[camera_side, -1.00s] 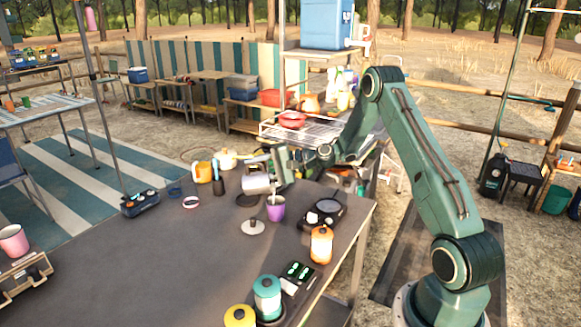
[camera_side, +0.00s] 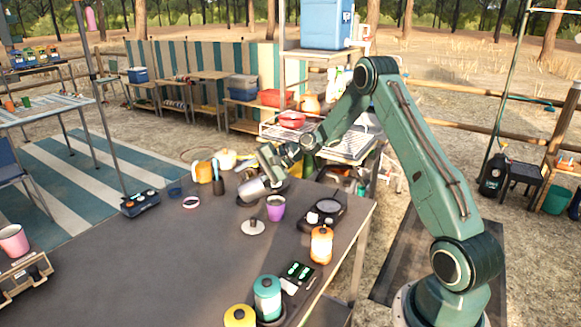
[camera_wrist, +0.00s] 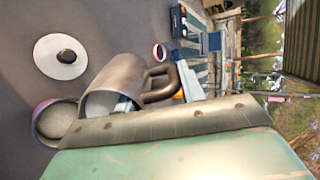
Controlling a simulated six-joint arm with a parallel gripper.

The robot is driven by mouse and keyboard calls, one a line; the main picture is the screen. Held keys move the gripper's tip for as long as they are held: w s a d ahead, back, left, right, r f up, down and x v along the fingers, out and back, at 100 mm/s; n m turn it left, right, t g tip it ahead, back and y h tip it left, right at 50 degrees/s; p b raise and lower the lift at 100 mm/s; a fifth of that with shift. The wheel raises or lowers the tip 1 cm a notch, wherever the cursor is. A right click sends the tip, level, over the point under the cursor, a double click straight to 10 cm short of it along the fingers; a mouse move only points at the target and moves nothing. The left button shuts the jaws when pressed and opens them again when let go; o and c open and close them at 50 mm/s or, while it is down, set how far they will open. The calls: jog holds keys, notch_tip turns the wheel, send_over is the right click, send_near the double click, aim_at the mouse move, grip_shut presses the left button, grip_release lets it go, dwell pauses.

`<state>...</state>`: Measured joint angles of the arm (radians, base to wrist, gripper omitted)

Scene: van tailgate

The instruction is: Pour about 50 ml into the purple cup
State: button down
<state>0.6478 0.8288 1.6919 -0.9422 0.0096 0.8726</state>
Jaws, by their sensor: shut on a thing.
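The purple cup (camera_side: 276,212) stands upright on the dark table. It also shows at the left of the wrist view (camera_wrist: 40,127), partly hidden by my gripper, with a pale grey inside. My gripper (camera_side: 267,160) is shut on a grey metal jug (camera_side: 251,188) behind and left of the cup. In the wrist view the jug (camera_wrist: 128,72) is tilted, its mouth facing lower left towards the cup, its handle (camera_wrist: 166,85) on the right. Something pale shows inside the mouth. I see no stream; the grip itself is hidden by my gripper (camera_wrist: 165,122).
A pale lid with a dark knob (camera_side: 253,227) lies left of the cup. A small stove (camera_side: 323,213) and an orange canister (camera_side: 321,244) stand to its right. A scale with green digits (camera_side: 297,271) is nearer.

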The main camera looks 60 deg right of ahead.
jog(key=shift+w, duration=0.1)
jog(key=shift+w+a+f+g+h, duration=0.2)
jog(key=shift+w+f+g+h, duration=0.1)
jog(key=shift+f+g, duration=0.3)
jog(key=shift+w+a+f+g+h, duration=0.15)
jog(key=shift+w+f+g+h, duration=0.2)
jog(key=shift+g, duration=0.45)
jog(key=shift+w+a+f+g+h, duration=0.3)
jog(key=shift+w+f+g, duration=0.25)
jog(key=shift+f+g, duration=0.25)
jog(key=shift+w+a+f+g+h, duration=0.2)
jog(key=shift+w+f+g+h, duration=0.3)
jog(key=shift+w+g, duration=0.25)
jog(key=shift+w+f, duration=0.1)
jog(key=shift+f, duration=0.05)
jog(key=shift+w+a+f+g+h, duration=0.4)
jog(key=shift+w+f+g, duration=0.25)
jog(key=shift+w+g, duration=0.15)
jog(key=shift+w+a+f+g+h, duration=0.35)
jog(key=shift+w+f+g, duration=0.3)
jog(key=shift+w, duration=0.1)
jog(key=shift+w+a+f+g+p, duration=0.3)
jog(key=shift+w+f+g, duration=0.05)
jog(key=shift+w+g, duration=0.15)
jog(key=shift+w+a+f+m+g+h, duration=0.25)
jog(key=shift+w+f+m+g+h, duration=0.1)
jog(key=shift+g+h, duration=0.15)
jog(key=shift+r, duration=0.15)
